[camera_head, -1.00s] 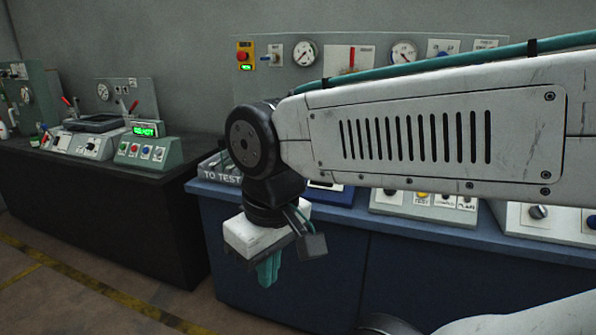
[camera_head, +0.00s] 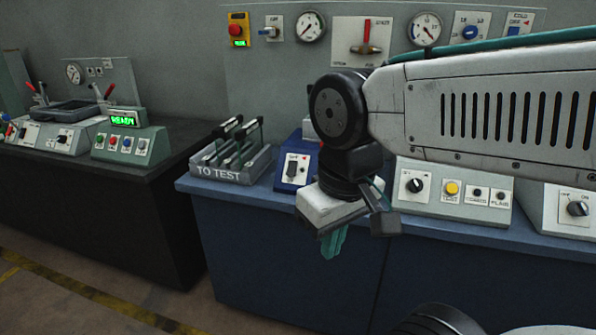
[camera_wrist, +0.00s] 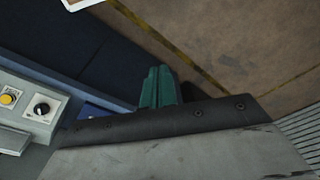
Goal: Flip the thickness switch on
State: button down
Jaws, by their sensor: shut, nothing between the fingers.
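No label reading thickness is legible, so I cannot tell which control is the thickness switch. A blue box (camera_head: 291,177) on the blue bench carries a black switch on a white plate, partly beside my arm. A light grey panel (camera_head: 453,206) to its right has a black rotary knob (camera_head: 415,185), a yellow button (camera_head: 452,188) and two small dark controls. The knob and yellow button seem to show in the wrist view too. My gripper (camera_head: 333,242) has teal fingers, shut and empty, pointing down in front of the bench's front face. The wrist view shows the fingers (camera_wrist: 158,88) together.
A rack marked TO TEST (camera_head: 232,172) stands at the blue bench's left end. A dark bench (camera_head: 95,205) at left bears a console with a green READY display (camera_head: 124,121). Wall gauges and a red-handled lever (camera_head: 366,38) are behind. Floor in front is clear.

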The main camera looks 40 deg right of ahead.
jog(key=w+d+f+n+t+h, duration=0.1)
jog(key=w+d+n+t+h, duration=0.15)
jog(key=w+d, duration=0.8)
jog(key=w+d+n+t+h, duration=0.2)
jog(key=w+d+t, duration=0.35)
jog(key=w, duration=0.85)
jog(key=w+d+f+n+t+y, duration=0.2)
jog(key=w+d+f+n+y, duration=0.3)
jog(key=w+f+n, duration=0.1)
jog(key=w+n, duration=0.1)
jog(key=w, duration=0.1)
jog(key=shift+w+d+f+t, duration=0.15)
jog(key=shift+w+f+t, duration=0.1)
jog(key=shift+w+t, duration=0.1)
jog(key=shift+w, duration=0.15)
